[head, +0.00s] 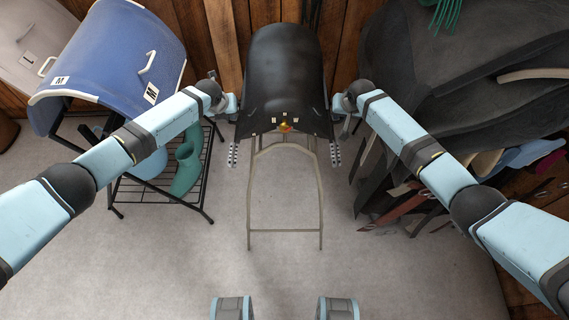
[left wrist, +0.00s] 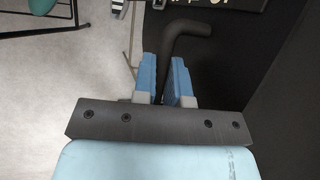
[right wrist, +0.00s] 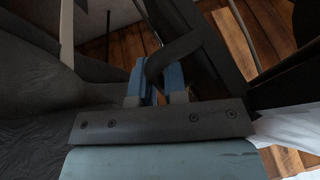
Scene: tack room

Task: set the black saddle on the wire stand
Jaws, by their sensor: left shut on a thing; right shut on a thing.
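The black saddle (head: 285,70) is at the top centre of the head view, over the back part of the wire stand (head: 285,231). The stand's pale frame shows in front of it, and its upper back part is hidden. I cannot tell whether the saddle touches the stand. My left gripper (head: 232,104) is at the saddle's left side, shut on a dark bent handle (left wrist: 190,27), seen in the left wrist view. My right gripper (head: 342,106) is at the right side, shut on a similar dark handle (right wrist: 168,53), seen in the right wrist view.
A blue saddle-shaped piece (head: 115,50) with white handles sits on a black wire rack (head: 195,196) at left. Large dark tack (head: 460,75) crowds the right, with straps and other items below. A wooden wall stands behind. The grey floor (head: 370,265) in front is clear.

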